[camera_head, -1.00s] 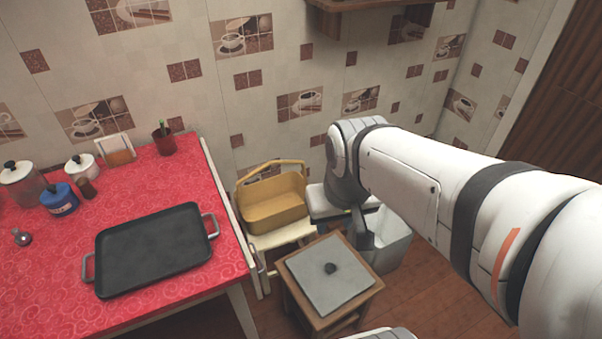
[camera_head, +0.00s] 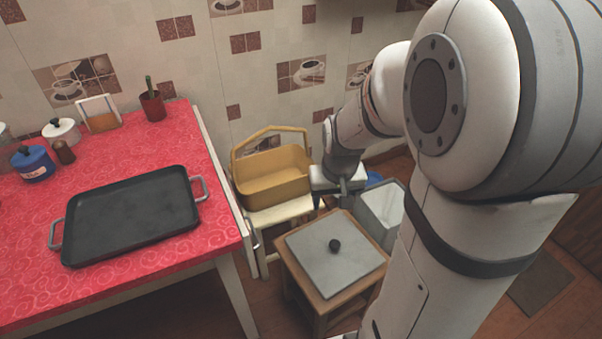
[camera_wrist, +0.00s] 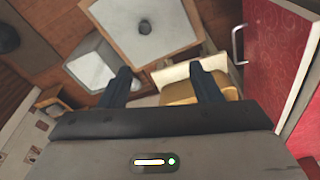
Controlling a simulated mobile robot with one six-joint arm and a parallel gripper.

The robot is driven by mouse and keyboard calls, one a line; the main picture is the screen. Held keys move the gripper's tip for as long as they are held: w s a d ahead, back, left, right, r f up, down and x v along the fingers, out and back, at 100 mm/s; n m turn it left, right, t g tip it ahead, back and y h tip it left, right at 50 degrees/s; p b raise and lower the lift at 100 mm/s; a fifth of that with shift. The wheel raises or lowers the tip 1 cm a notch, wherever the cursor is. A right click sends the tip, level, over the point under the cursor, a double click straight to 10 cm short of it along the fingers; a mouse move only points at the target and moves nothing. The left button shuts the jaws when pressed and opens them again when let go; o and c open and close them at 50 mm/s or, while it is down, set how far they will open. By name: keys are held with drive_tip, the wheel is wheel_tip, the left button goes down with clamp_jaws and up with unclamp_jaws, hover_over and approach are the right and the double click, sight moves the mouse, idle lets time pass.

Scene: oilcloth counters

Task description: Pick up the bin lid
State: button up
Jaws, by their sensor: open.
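The bin lid (camera_head: 350,266) is a flat grey square plate with a round black knob (camera_head: 334,245) at its middle. It lies flat on a small wooden stool (camera_head: 323,305), knob up. In the wrist view the lid (camera_wrist: 170,17) shows at the top, beyond the fingertips. My gripper (camera_head: 332,197) is above and behind the lid's far edge, apart from it. In the wrist view its two dark fingers (camera_wrist: 162,76) are spread, with nothing between them. The light grey bin (camera_head: 381,212) stands right behind the stool, partly hidden by my arm.
A yellow basket (camera_head: 272,178) with a handle sits on a cream stool (camera_head: 290,213) behind the lid. The red-covered counter (camera_head: 150,258) on the left carries a black tray (camera_head: 130,215) and jars. The tiled wall (camera_head: 290,110) closes off the back.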

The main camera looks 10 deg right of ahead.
drive_tip(key=m+b, duration=0.1)
drive_tip(key=b, duration=0.7)
hover_over(335, 243)
drive_tip(key=f, duration=2.2)
drive_tip(key=shift+s+a, duration=0.25)
drive_tip(key=shift+a, duration=0.15)
drive_tip(key=f+b, duration=0.2)
drive_tip(key=f, duration=0.1)
drive_tip(key=f+b, duration=0.1)
drive_tip(key=f, duration=0.1)
drive_tip(key=shift+w+d+f, duration=0.1)
drive_tip(key=shift+d+f, duration=0.15)
drive_tip(key=shift+d, duration=0.05)
drive_tip(key=shift+c, duration=0.5)
drive_tip(key=shift+r, duration=0.1)
clamp_jaws()
